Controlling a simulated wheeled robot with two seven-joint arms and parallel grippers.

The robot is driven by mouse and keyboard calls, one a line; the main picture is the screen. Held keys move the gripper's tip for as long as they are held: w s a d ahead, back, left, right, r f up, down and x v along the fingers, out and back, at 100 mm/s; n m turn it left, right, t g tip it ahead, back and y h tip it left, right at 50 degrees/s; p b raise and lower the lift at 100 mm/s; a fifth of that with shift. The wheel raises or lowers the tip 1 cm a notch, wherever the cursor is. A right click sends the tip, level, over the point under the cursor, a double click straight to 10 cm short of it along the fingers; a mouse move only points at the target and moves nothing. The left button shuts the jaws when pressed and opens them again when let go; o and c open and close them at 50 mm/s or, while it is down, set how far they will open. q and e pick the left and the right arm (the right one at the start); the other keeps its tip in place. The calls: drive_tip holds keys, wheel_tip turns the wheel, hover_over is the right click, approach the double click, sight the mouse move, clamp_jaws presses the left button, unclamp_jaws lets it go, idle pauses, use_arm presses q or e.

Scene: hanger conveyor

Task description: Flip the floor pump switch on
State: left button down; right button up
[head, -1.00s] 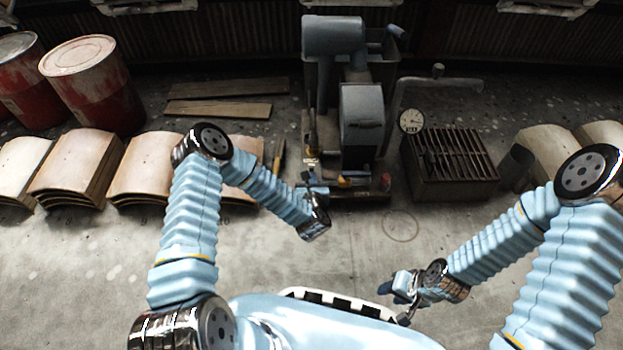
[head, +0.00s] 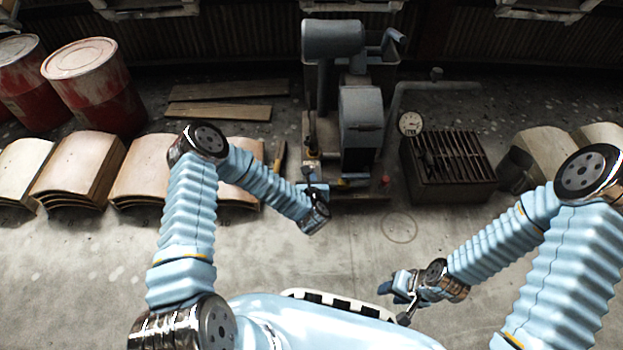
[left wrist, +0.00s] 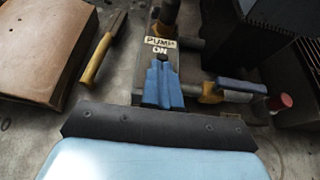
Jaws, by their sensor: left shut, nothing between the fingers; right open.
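The floor pump (head: 358,122) is a grey machine on a low base at the back centre. Its "PUMP ON" label (left wrist: 160,46) shows clear in the left wrist view, with a brownish upright post (left wrist: 168,12) behind it. My left gripper (head: 312,188) is over the front left of the pump base. Its blue fingers are shut and empty, and in the left wrist view the fingertips (left wrist: 162,72) lie just in front of the label. The switch itself is not clear; the fingers may hide it. I cannot tell contact. My right gripper (head: 396,287) is open, low near my body.
A blue-handled lever (left wrist: 240,86) with a yellow fitting and a red knob (left wrist: 279,102) are right of the fingers. A yellow-handled tool (left wrist: 98,60) lies left. A slotted metal box (head: 447,168) stands right of the pump. The floor in front is clear.

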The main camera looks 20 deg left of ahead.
use_arm(q)
drive_tip(key=r+g+p, duration=0.1)
drive_tip(key=p, duration=0.1)
drive_tip(key=w+g+h+p, duration=0.1)
drive_tip(key=g+p, duration=0.1)
drive_tip(key=p, duration=0.1)
drive_tip(key=w+r+g+p, duration=0.1)
drive_tip(key=g+p, duration=0.1)
drive_tip(key=shift+w+a+r+p, duration=0.15)
drive_tip(key=shift+a+r+p, duration=0.2)
drive_tip(key=shift+f+h, duration=0.3)
drive_tip(key=shift+f, duration=0.15)
drive_tip(key=shift+r, duration=0.1)
drive_tip(key=shift+r+p, duration=0.35)
drive_tip(key=shift+r, duration=0.35)
drive_tip(key=shift+r, duration=0.1)
